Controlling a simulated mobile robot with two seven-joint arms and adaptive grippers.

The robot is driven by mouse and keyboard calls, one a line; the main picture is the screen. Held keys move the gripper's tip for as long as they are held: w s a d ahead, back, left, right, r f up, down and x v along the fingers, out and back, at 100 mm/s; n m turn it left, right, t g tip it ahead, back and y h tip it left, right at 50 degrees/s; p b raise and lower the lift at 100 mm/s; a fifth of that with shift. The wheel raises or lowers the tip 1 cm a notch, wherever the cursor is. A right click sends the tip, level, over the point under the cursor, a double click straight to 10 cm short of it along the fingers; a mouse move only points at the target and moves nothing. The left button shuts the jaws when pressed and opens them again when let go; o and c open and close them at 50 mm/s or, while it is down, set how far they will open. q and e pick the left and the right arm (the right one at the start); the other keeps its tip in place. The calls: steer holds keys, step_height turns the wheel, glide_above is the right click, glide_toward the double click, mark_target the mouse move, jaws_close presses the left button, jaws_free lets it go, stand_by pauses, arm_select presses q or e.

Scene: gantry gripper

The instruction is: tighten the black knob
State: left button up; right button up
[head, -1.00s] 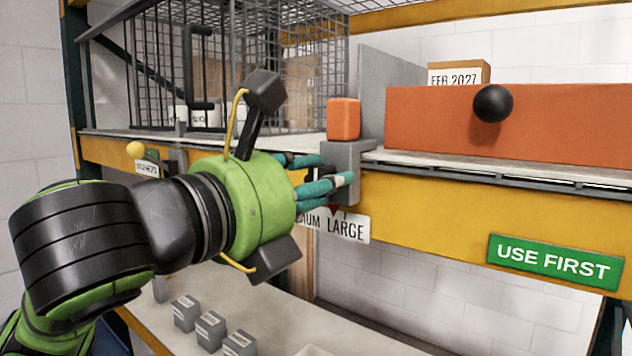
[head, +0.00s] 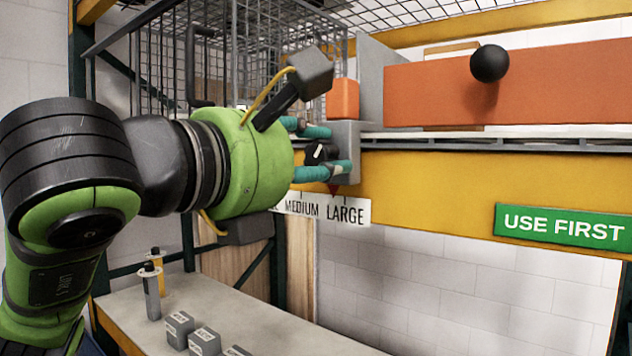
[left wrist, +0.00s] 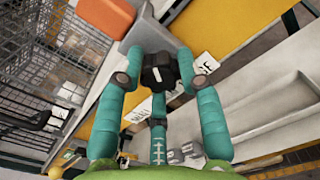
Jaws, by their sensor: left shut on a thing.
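The black knob (head: 318,153) with a white line on it sits on the grey block (head: 347,145) at the front of the yellow beam. My left gripper (head: 326,151) has its teal fingers around the knob and is shut on it. In the left wrist view the knob (left wrist: 158,72) lies between the fingers of the gripper (left wrist: 160,84), below the grey block. A red pointer (head: 333,190) under the block stands near the left end of the word LARGE on the white scale (head: 320,210). My right gripper is in neither view.
An orange block (head: 343,98) stands on top of the grey block. To the right is an orange panel (head: 560,92) with a black ball (head: 489,63). A wire cage (head: 240,60) is behind my arm. Small grey blocks (head: 204,341) stand on the lower shelf.

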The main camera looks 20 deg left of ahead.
arm_select(q)
steer(key=m, duration=0.1)
steer(key=m+b, duration=0.1)
steer(key=shift+w+f+m, duration=0.1)
steer(key=shift+f+m, duration=0.3)
steer(key=m+b, duration=0.1)
steer(key=m, duration=0.1)
steer(key=shift+m, duration=0.4)
steer(key=m, duration=0.2)
steer(key=shift+r+m+b, duration=0.1)
steer(key=shift+m+b, duration=0.2)
steer(key=shift+b, duration=0.1)
steer(key=m, duration=0.3)
steer(key=shift+m, duration=0.3)
steer(key=m, duration=0.5)
steer(key=shift+a+r, duration=0.1)
steer(key=shift+r, duration=0.1)
steer(key=m, duration=0.4)
steer(key=shift+r+m, duration=0.15)
steer(key=shift+m, duration=0.25)
steer(key=shift+r+m, duration=0.1)
steer(key=shift+m, duration=0.3)
steer(key=o, duration=1.1)
